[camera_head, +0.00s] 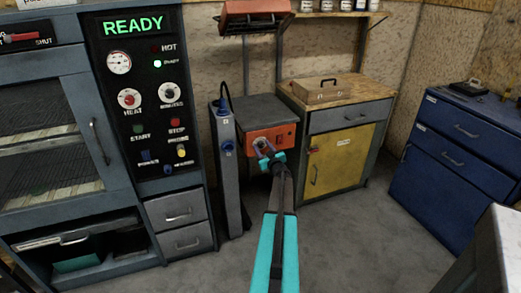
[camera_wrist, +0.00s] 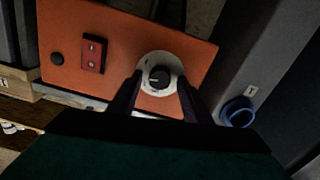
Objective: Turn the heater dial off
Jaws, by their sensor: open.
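The orange control panel (camera_head: 285,134) is on the front of a grey unit in the middle of the head view. In the wrist view the orange panel (camera_wrist: 120,30) fills the upper middle. Its dial (camera_wrist: 159,76) is a black knob on a round white plate. My gripper (camera_head: 265,154) reaches up to the panel and largely hides the dial in the head view. In the wrist view my gripper (camera_wrist: 160,86) is open, with one finger on each side of the dial. I cannot tell whether the fingers touch it. A red switch (camera_wrist: 93,52) sits beside the dial.
A grey upright post (camera_head: 228,165) with a blue knob (camera_wrist: 238,112) stands close beside the panel. An oven (camera_head: 120,110) reading READY is at left. A wooden-topped cabinet (camera_head: 341,155) and blue drawers (camera_head: 450,170) are at right. An orange hood (camera_head: 254,16) hangs above.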

